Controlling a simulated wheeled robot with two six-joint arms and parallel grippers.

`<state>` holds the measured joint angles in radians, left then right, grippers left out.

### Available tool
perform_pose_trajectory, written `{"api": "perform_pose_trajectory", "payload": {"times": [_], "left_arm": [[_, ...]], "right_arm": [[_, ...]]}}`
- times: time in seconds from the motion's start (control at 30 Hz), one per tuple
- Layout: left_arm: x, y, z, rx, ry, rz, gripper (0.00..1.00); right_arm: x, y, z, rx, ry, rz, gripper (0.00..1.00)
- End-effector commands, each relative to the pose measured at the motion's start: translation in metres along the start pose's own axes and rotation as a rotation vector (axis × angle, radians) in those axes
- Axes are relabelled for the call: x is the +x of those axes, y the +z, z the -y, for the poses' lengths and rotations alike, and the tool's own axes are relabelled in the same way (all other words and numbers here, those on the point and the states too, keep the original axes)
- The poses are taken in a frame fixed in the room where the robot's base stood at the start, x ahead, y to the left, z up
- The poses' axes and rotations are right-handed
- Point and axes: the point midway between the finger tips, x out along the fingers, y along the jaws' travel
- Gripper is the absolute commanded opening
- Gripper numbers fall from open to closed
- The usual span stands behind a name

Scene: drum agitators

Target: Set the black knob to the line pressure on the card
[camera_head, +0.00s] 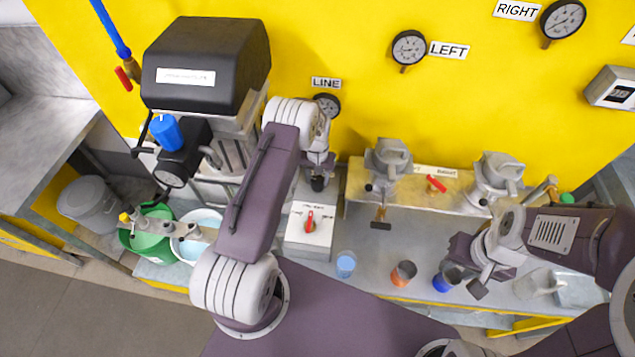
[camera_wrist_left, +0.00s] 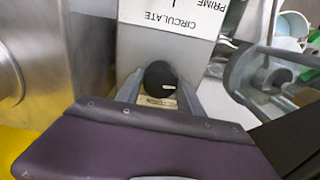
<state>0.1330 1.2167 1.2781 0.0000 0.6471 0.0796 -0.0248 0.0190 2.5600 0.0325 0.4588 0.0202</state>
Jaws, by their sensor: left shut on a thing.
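The black knob (camera_head: 317,184) is below the LINE gauge (camera_head: 327,104). In the left wrist view the knob (camera_wrist_left: 160,78) is round, with a white pointer mark on its face. My left gripper (camera_head: 316,174) is at the knob. Its two grey fingers are on either side of it and shut on it. The LINE gauge is partly hidden by my left arm, and its needle is too small to read. I cannot make out a card with a pressure on it. My right gripper (camera_head: 470,277) is near the blue cup; its jaws are unclear.
A grey box with a red switch (camera_head: 310,222) stands below the knob; its PRIME and CIRCULATE label (camera_wrist_left: 178,18) shows in the wrist view. Several small cups, including an orange one (camera_head: 403,274), stand on the grey bench. A green bucket (camera_head: 148,232) is at left.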

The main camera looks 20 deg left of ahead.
Motion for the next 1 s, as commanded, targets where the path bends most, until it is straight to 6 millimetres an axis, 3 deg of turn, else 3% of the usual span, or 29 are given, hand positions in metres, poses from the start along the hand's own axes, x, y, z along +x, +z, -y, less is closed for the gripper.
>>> {"api": "perform_pose_trajectory", "payload": {"times": [0.4, 1.0], "left_arm": [[0.002, -0.001, 0.000, 0.392, 0.000, -0.003, 0.04], [0.000, -0.001, 0.000, 0.853, -0.001, -0.003, 0.04]], "right_arm": [[0.031, 0.003, -0.001, 0.000, 0.000, 0.000, 0.36], [0.051, 0.005, -0.001, 0.000, 0.000, 0.000, 0.36]]}}
